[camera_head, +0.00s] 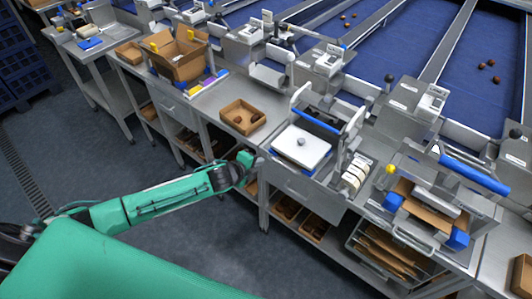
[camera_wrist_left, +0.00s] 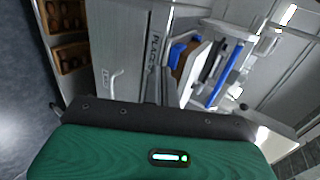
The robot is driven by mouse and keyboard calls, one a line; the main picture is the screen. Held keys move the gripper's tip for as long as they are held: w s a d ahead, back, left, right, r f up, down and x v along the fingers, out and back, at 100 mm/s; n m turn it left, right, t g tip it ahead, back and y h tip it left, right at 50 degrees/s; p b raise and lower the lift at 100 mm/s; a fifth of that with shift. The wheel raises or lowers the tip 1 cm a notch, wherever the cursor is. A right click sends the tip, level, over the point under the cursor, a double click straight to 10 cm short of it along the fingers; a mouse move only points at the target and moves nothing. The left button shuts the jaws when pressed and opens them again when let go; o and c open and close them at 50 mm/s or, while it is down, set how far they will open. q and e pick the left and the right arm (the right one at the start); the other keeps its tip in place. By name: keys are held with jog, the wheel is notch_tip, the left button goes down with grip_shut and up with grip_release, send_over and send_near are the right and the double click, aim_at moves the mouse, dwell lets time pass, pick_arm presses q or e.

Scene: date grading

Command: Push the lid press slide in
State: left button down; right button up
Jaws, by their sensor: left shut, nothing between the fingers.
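The lid press (camera_head: 341,127) stands on the steel bench in the middle of the head view, with a blue bar across its upper frame. At its front is the slide, a white plate (camera_head: 293,153) with a round knob on a blue base, sticking out toward the bench's front edge. In the left wrist view the press shows as tilted white, brown and blue parts, and I cannot tell the slide apart clearly. My left gripper (camera_head: 259,162) is shut and empty, near the front edge, left of the slide and apparently apart from it. My right gripper is out of view.
A drawer handle (camera_wrist_left: 112,78) and lower-shelf boxes (camera_wrist_left: 70,58) lie below the bench top.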

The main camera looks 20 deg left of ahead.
aim_at(272, 153)
pick_arm(q)
jog(key=w, duration=0.1)
jog(key=w+d+p, duration=0.1)
jog(key=w, duration=0.1)
jog(key=shift+w+d, duration=0.1)
jog(key=shift+w, duration=0.05)
jog(key=shift+w+d+f+p, duration=0.2)
jog(key=shift+w+p, duration=0.1)
jog(key=shift+w, duration=0.25)
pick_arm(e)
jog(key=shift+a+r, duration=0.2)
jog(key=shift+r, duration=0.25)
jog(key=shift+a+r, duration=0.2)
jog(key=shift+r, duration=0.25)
pick_arm(q)
jog(key=shift+w, duration=0.1)
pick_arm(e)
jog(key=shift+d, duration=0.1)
